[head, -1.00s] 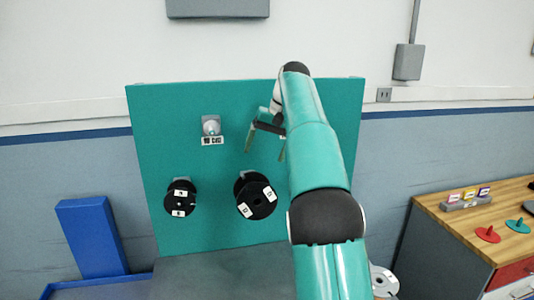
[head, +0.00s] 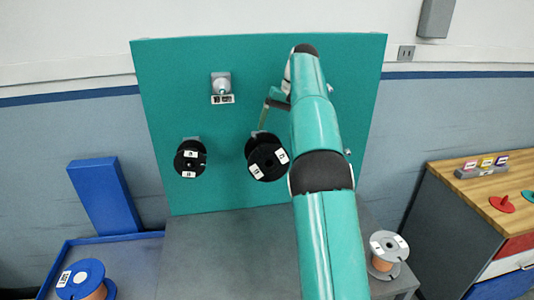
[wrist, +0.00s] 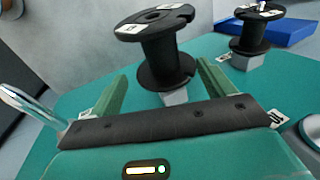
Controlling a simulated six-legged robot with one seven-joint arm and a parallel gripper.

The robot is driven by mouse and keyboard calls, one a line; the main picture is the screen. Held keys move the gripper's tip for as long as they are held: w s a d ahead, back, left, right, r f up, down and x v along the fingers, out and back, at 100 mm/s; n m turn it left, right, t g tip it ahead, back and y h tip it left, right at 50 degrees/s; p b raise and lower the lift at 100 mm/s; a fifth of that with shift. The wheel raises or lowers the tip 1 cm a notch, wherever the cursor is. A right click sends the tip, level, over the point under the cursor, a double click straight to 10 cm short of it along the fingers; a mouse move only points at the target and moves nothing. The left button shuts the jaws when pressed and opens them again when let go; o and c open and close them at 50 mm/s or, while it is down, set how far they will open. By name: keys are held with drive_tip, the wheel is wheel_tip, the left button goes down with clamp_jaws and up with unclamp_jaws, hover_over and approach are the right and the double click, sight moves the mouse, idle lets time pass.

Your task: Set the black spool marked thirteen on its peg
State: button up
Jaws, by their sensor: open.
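Two black spools with white labels sit on the teal board: a left one (head: 191,158) and a right one (head: 267,157). I cannot read their numbers clearly. My gripper (wrist: 162,72) is open and empty, just above the right spool in the head view, partly hidden by my arm. In the wrist view the right spool (wrist: 160,48) shows beyond and between the spread fingers, and the left spool (wrist: 252,36) is farther off. An empty peg (head: 221,86) with a label plate is at the board's upper left. A bare silver peg (wrist: 28,103) stands at the left in the wrist view.
A grey surface (head: 225,250) lies below the board. A grey spool with orange winding (head: 385,252) is at right; a blue-flanged one (head: 85,281) is in the blue tray at left. A wooden-topped cabinet (head: 470,185) stands at far right. My arm hides the board's right side.

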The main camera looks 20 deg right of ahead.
sight(267, 154)
drive_tip(key=x, duration=1.1)
drive_tip(key=shift+w, duration=0.1)
drive_tip(key=c, duration=1.3)
drive_tip(key=shift+r, duration=0.1)
